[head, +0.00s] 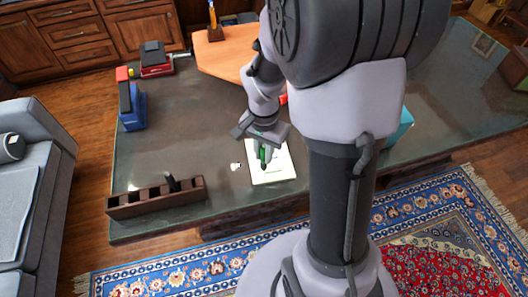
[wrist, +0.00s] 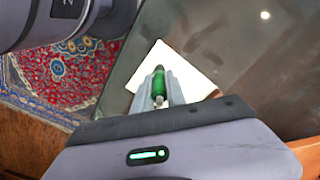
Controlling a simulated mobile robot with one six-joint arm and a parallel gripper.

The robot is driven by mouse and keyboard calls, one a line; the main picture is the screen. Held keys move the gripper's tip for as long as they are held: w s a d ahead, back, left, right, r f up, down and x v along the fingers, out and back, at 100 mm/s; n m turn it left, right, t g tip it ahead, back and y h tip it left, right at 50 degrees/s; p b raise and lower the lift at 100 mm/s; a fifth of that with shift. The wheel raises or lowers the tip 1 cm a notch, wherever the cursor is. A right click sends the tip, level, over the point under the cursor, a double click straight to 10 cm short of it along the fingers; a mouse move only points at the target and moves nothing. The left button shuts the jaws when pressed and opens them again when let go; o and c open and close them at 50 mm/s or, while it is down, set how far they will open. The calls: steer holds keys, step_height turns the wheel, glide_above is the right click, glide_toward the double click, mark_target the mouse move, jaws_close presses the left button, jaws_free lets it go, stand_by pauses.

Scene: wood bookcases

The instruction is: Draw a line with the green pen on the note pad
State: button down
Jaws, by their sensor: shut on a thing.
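My gripper (head: 264,146) is shut on the green pen (head: 264,155) and holds it over the white note pad (head: 272,172). The note pad lies on the dark glossy table. A short dark green mark shows on the lower part of the pad in the head view. The wrist view shows the green pen (wrist: 158,86) between the fingers (wrist: 160,88), with the white note pad (wrist: 178,66) beyond it. I cannot tell whether the pen's tip touches the pad.
A brown compartment holder (head: 150,200) with a dark item in it stands at the table's front left. A small white object (head: 236,166) lies left of the pad. A blue and red thing (head: 131,105) and a red and black one (head: 156,60) stand farther back. The table's left middle is clear.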

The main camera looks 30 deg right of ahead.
steer(key=shift+f+b, duration=0.5)
steer(key=shift+f, duration=0.1)
stand_by(0.9)
steer(key=shift+d, duration=0.1)
steer(key=shift+s+d, duration=0.35)
steer(key=shift+d, duration=0.45)
steer(key=shift+s+d, duration=0.35)
steer(key=shift+d, duration=0.5)
steer(key=shift+s+d, duration=0.35)
steer(key=shift+d, duration=0.45)
steer(key=shift+w+a, duration=0.35)
steer(key=shift+a, duration=0.5)
steer(key=shift+w+a, duration=0.35)
steer(key=shift+a, duration=0.55)
steer(key=shift+w+a, duration=0.35)
steer(key=shift+a, duration=0.5)
steer(key=shift+r, duration=0.15)
step_height(320, 180, up, 8)
steer(key=p, duration=0.6)
steer(key=shift+p, duration=0.35)
